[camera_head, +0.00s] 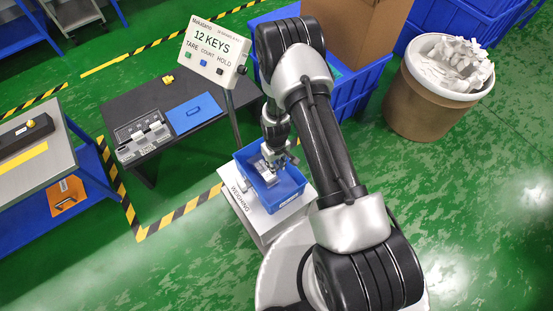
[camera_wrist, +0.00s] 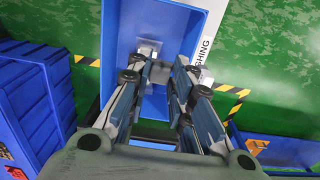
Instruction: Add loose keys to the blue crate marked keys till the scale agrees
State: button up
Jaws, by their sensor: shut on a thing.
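The blue crate (camera_head: 287,189) stands on the white weighing scale (camera_head: 243,201) with light grey pieces, seemingly keys (camera_head: 265,172), inside; the crate also shows in the wrist view (camera_wrist: 150,22). My gripper (camera_head: 272,158) points down into the crate. In the wrist view my gripper (camera_wrist: 160,72) is closed on a small grey key, mostly hidden by the fingers. A pale key-like piece (camera_wrist: 148,47) shows beside the left fingertip; I cannot tell if it touches. The scale display (camera_head: 215,52) reads 12 KEYS, above TARE, COUNT and HOLD buttons.
A dark table (camera_head: 125,103) to the left holds a tray of pale pieces (camera_head: 142,134), a blue mat (camera_head: 194,113) and a small yellow item (camera_head: 168,79). A brown bin of white scraps (camera_head: 425,108) stands right. Green floor is open lower left.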

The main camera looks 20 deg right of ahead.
notch_tip(320, 180, down, 10)
jog(key=b, duration=0.6)
jog(key=shift+f, duration=0.25)
dwell(0.4)
jog(key=b, duration=1)
send_near(276, 195)
jog(key=shift+f+b, duration=0.6)
jog(key=shift+f, duration=0.25)
jog(key=shift+w, duration=0.1)
dwell(0.3)
jog(key=shift+f, duration=2.3)
dwell(1.2)
